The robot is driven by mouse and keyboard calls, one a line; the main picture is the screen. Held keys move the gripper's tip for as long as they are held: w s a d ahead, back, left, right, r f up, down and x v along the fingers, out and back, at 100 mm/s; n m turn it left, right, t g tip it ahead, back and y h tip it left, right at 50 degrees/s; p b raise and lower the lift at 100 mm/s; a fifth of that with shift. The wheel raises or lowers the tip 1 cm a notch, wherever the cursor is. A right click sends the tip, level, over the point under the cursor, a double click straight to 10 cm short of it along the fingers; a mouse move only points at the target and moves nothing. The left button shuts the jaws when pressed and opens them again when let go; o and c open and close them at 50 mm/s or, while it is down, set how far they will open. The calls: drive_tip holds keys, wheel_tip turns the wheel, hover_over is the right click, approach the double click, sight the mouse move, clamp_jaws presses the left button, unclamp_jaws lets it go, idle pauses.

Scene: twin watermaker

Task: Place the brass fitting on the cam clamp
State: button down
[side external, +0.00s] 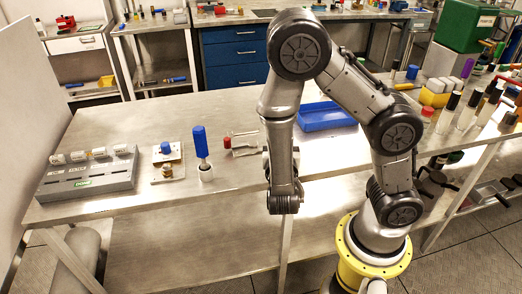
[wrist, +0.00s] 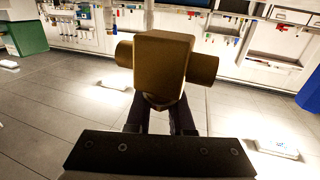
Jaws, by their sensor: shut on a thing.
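In the wrist view the brass fitting (wrist: 164,65) is a blocky body with a short round stub on each side. The dark fingers of my gripper (wrist: 161,117) are shut on its lower part, and it fills the upper middle of that view. Floor shows behind it. In the side external view the arm's end hangs at the table's front edge; the fingers and fitting cannot be made out there. I cannot tell the cam clamp for certain; a red-ended piece with pale metal parts (side external: 229,142) lies on the table left of the arm.
A grey rack (side external: 88,181) with white-capped vials stands at the left. Right of it are a white plate with a blue knob (side external: 167,151) and a blue-handled tool (side external: 201,142) in a white cup. A blue tray (side external: 325,118) lies behind the arm. Bottles crowd the right.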

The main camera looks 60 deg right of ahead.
drive_tip(key=w+f, duration=0.2)
drive_tip(key=w+d+f, duration=0.1)
drive_tip(key=w+f, duration=0.3)
drive_tip(key=shift+d, duration=0.3)
drive_tip(key=shift+w+f, duration=0.2)
drive_tip(key=shift+f, duration=1.45)
drive_tip(key=shift+f, duration=0.2)
drive_tip(key=c, duration=0.8)
unclamp_jaws()
